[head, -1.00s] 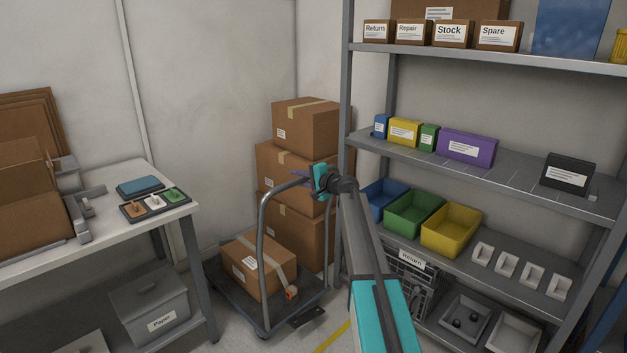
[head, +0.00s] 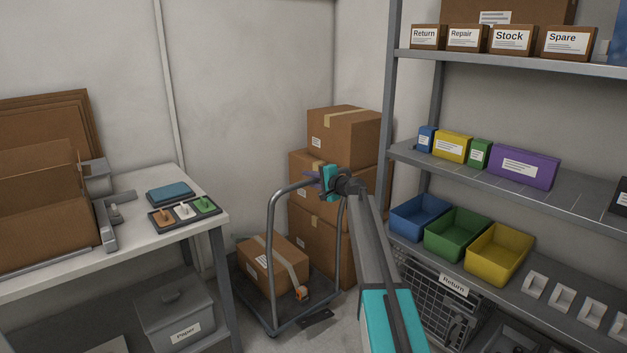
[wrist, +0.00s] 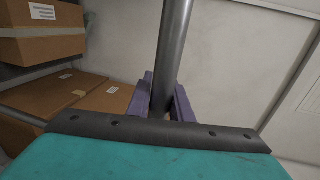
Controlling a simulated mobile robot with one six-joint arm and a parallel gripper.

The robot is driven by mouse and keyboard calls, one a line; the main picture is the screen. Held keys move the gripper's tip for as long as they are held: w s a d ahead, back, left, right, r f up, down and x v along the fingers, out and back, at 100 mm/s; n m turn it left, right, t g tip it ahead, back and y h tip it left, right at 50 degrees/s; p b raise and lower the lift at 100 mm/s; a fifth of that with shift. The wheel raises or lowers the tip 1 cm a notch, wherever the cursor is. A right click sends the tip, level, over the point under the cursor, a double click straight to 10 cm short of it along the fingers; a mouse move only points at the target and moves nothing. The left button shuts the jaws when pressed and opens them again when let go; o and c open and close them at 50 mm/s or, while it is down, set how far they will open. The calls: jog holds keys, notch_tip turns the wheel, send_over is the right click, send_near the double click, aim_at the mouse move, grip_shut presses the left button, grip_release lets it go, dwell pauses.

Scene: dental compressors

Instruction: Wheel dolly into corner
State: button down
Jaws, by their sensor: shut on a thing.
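The dolly (head: 266,312) is a dark flat platform on wheels with a grey tubular handle (head: 271,235). It stands on the floor between the table and the stacked boxes, near the room's corner. A taped cardboard box (head: 272,265) rides on it, with a small orange-and-white item (head: 301,293) at the box's right end. My gripper (head: 312,179) is shut on the top bar of the handle. In the wrist view the purple fingers (wrist: 163,98) sit on both sides of the grey handle tube (wrist: 172,50).
Stacked cardboard boxes (head: 343,136) stand in the corner right behind the dolly. A work table (head: 130,244) is close on the left, with a grey Paper bin (head: 176,312) beneath. A shelf unit (head: 394,100) with colored bins is on the right.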

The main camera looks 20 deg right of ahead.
jog(key=shift+w+a+r, duration=0.15)
jog(key=shift+a, duration=0.1)
jog(key=c, duration=1.9)
grip_release()
jog(key=shift+c, duration=0.2)
jog(key=o, duration=0.4)
jog(key=shift+w, duration=0.1)
jog(key=shift+c, duration=0.2)
jog(key=shift+d, duration=0.15)
jog(key=shift+s, duration=0.2)
jog(key=v, duration=1.3)
jog(key=shift+s+d, duration=0.15)
jog(key=shift+s, duration=0.05)
